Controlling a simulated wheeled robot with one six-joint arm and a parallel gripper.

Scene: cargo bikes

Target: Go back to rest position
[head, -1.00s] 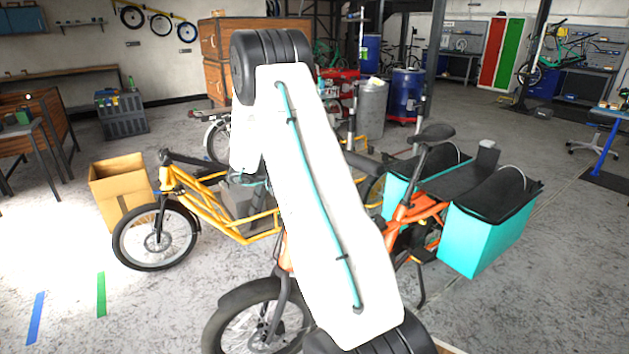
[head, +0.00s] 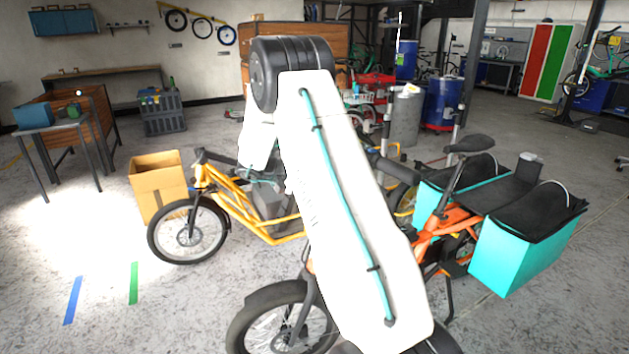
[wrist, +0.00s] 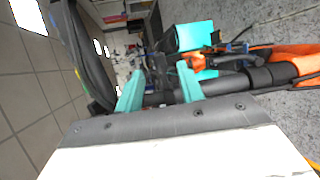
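My gripper (wrist: 159,84) shows in the wrist view with its two teal fingers apart and a gap between them. I see nothing clearly held. A dark bar runs behind the fingers, and I cannot tell how close it is. In the head view my raised white arm fills the middle and the gripper is hidden. The orange cargo bike (head: 430,232) stands behind and right of my arm, with teal side bags (head: 520,250) at its rear. It also shows in the wrist view (wrist: 285,58). The yellow cargo bike (head: 225,190) stands left of my arm.
A cardboard box (head: 158,185) stands on the floor at the left, near a workbench (head: 62,115). A dark tool case (head: 162,112) sits behind. Blue barrels (head: 443,103) and a grey bin (head: 406,118) stand at the back.

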